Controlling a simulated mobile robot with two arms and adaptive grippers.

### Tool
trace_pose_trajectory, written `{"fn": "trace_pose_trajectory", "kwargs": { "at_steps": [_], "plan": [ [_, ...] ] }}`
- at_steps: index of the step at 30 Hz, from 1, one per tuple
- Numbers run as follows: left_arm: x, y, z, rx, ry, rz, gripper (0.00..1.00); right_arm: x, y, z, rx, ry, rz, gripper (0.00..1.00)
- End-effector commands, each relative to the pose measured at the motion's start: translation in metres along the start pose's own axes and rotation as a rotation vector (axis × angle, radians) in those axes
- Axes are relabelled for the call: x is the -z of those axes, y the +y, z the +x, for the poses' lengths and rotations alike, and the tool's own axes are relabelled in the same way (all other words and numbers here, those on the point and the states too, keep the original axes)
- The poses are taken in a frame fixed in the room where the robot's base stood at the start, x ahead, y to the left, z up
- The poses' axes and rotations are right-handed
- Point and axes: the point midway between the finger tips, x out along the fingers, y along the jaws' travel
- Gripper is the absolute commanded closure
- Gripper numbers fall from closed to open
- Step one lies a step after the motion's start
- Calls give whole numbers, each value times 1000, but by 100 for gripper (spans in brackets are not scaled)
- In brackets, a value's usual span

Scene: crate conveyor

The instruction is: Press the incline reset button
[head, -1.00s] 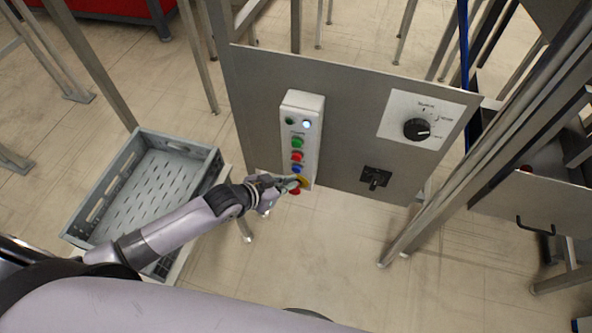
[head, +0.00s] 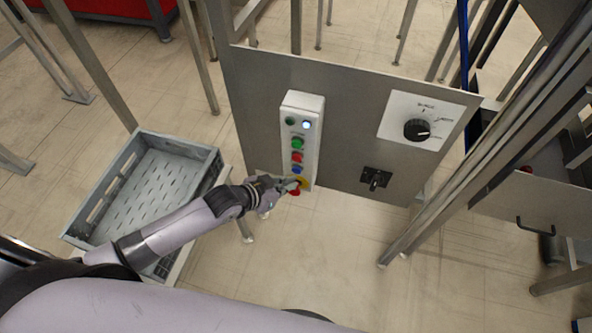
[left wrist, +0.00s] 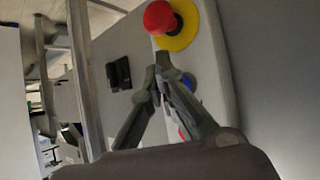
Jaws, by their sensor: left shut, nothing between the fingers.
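A white control box (head: 303,118) is mounted on the grey panel. It carries a green button (head: 297,143), a red button (head: 297,157), a blue button (head: 296,169) and a red emergency stop on a yellow ring at the bottom. Which one is the incline reset cannot be read. My left gripper (head: 298,184) is shut and empty, in front of the box's lower end. In the left wrist view its tips (left wrist: 165,66) lie between the red emergency stop (left wrist: 160,17) and the partly hidden blue button (left wrist: 188,82). Contact cannot be told. My right gripper is out of view.
The grey panel (head: 345,100) also holds a rotary knob (head: 417,130) and a black switch (head: 374,178) to the right. A grey crate (head: 210,158) stands at left beside my left arm. Metal posts frame the panel on the right.

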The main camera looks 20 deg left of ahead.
Motion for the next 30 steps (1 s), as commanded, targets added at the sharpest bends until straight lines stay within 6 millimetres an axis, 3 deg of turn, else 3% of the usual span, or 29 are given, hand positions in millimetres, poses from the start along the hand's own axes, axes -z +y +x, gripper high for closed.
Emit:
{"fn": "trace_pose_trajectory", "kwargs": {
  "at_steps": [30],
  "plan": [
    [5,-5,7,0,0,0,100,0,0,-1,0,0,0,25]
  ]
}}
